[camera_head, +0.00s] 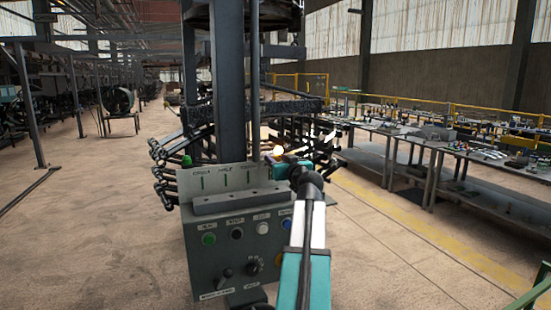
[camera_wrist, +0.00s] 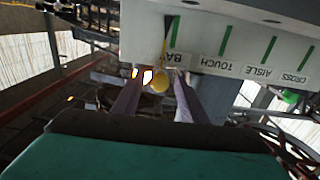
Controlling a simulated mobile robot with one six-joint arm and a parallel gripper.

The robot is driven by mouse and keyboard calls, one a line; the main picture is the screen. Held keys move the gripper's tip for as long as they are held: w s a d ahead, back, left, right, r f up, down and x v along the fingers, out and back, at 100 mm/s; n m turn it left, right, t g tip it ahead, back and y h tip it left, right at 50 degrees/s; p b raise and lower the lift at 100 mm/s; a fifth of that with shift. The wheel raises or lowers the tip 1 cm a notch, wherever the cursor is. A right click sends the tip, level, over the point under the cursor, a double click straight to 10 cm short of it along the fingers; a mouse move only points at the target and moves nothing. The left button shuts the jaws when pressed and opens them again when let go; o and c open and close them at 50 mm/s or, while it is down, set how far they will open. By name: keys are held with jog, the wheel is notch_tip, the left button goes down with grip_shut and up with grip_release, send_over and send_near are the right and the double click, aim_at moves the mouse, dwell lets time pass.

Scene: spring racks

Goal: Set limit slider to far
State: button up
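The grey control box (camera_head: 235,255) stands in the middle of the head view with an upright labelled panel (camera_head: 215,181) on top. The panel has thin green marks; in the wrist view the panel (camera_wrist: 200,20) appears upside down, with labels reading CROSS, AISLE, TOUCH and a partly hidden BA. I cannot read a limit label or make out the limit slider. My gripper (camera_head: 273,160) is at the panel's right end.
Below the panel are a green button (camera_head: 209,239), other buttons and a black lever (camera_head: 223,277). A dark steel column (camera_head: 229,80) rises behind. Workbenches (camera_head: 420,140) line the right; open floor lies left.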

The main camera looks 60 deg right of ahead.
jog(key=shift+w+d, duration=0.25)
jog(key=shift+w, duration=0.05)
grip_shut()
jog(key=shift+w+b, duration=0.1)
jog(key=shift+b, duration=0.25)
